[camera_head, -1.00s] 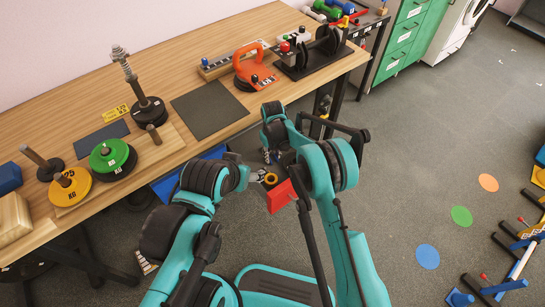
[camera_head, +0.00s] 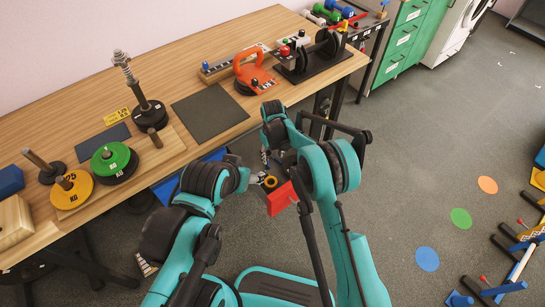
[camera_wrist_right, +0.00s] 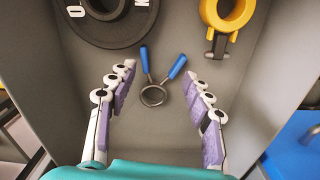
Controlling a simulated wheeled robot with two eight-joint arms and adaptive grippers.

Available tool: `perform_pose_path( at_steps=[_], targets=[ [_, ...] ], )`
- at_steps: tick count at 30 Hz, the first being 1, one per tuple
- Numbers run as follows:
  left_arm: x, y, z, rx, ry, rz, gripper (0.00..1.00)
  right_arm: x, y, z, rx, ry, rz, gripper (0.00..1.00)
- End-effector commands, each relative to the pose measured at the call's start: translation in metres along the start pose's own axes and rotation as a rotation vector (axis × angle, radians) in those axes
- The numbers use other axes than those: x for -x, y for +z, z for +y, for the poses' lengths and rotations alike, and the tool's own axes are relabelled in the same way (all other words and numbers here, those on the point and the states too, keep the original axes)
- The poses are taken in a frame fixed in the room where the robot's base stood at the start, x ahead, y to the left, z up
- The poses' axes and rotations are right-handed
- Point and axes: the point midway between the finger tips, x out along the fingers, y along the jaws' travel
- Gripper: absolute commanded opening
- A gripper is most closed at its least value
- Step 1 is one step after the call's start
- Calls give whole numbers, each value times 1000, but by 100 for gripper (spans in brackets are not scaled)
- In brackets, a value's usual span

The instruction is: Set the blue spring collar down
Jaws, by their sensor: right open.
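The blue spring collar (camera_wrist_right: 153,95), a metal ring with two blue handles, lies on a grey surface in the right wrist view. Its handles spread towards the top of the picture. My right gripper (camera_wrist_right: 160,72) is open, with one pale, purple-padded finger on each side of the collar. Visible gaps separate both fingers from it. In the head view the arms hide the collar.
In the right wrist view, a black plate (camera_wrist_right: 108,22) and a yellow collar (camera_wrist_right: 228,14) lie beyond the blue collar, between grey walls. The wooden table (camera_head: 70,118) holds weight plates, a dark mat (camera_head: 209,112) and an orange kettlebell-like handle (camera_head: 251,66).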

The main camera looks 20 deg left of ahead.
Motion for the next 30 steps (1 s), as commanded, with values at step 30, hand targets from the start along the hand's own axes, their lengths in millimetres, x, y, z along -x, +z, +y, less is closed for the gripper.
perform_pose_path(
  at_steps=[30],
  targets=[
    [32, -23, 0, 0, 0, 0, 63, 150, 22, 27, -62, 11, 48, 51]
  ],
)
